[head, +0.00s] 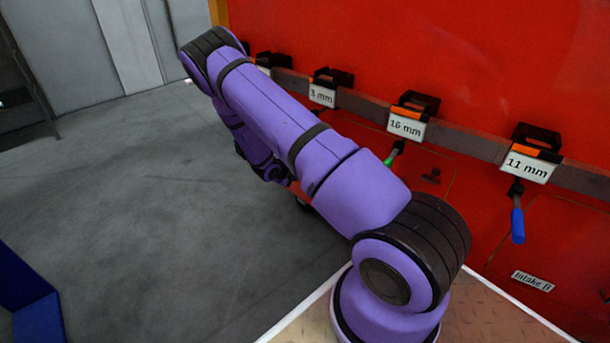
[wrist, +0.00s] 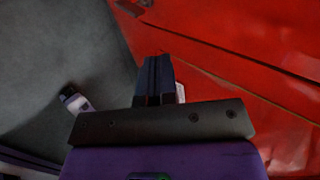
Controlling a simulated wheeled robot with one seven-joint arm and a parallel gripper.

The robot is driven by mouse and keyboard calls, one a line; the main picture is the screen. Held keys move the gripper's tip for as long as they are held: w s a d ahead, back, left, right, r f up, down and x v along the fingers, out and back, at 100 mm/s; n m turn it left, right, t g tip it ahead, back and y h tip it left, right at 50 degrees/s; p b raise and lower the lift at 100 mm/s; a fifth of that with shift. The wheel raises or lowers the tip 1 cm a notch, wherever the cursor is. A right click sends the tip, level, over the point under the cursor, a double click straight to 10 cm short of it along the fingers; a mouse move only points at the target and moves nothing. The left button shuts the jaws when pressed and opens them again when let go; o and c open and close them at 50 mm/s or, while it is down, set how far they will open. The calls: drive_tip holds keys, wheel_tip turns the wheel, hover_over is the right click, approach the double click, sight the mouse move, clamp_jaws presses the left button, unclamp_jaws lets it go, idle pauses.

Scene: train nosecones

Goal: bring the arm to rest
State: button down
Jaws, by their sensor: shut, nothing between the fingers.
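My gripper (wrist: 155,80) shows in the wrist view with its two dark fingers together and nothing between them. It hangs over the grey floor beside the red panel (wrist: 240,50). In the head view my purple arm stretches from the lower right to the upper left, in front of the red panel (head: 400,40).
Open floor (head: 150,220) lies left.

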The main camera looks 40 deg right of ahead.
drive_tip(key=shift+v, duration=1.95)
drive_tip(key=s+a+r+m+y, duration=0.1)
drive_tip(key=s+a+r+m, duration=0.15)
drive_tip(key=r+m, duration=0.65)
drive_tip(key=s+a+r+m+y, duration=0.1)
drive_tip(key=s+a+r+m, duration=0.2)
drive_tip(key=r, duration=1)
drive_tip(key=s+a+r+m+y, duration=0.1)
drive_tip(key=s+a+r+m, duration=0.15)
drive_tip(key=r+m, duration=0.7)
drive_tip(key=s+a+r+m+t+y, duration=0.1)
drive_tip(key=s+a+r+m+y, duration=0.1)
drive_tip(key=s+a+r+m, duration=0.3)
drive_tip(key=s+a+r+m+t+y, duration=0.1)
drive_tip(key=s+a+r+m, duration=0.4)
drive_tip(key=s, duration=0.7)
drive_tip(key=s+a+r+m+t+y, duration=0.2)
drive_tip(key=s+a+r+m+y, duration=0.2)
drive_tip(key=s+r, duration=0.3)
drive_tip(key=s+a+m, duration=0.1)
drive_tip(key=s, duration=0.1)
drive_tip(key=shift+s+a+r+m, duration=0.2)
drive_tip(key=shift+s+r+m, duration=0.05)
drive_tip(key=shift+r+m, duration=0.15)
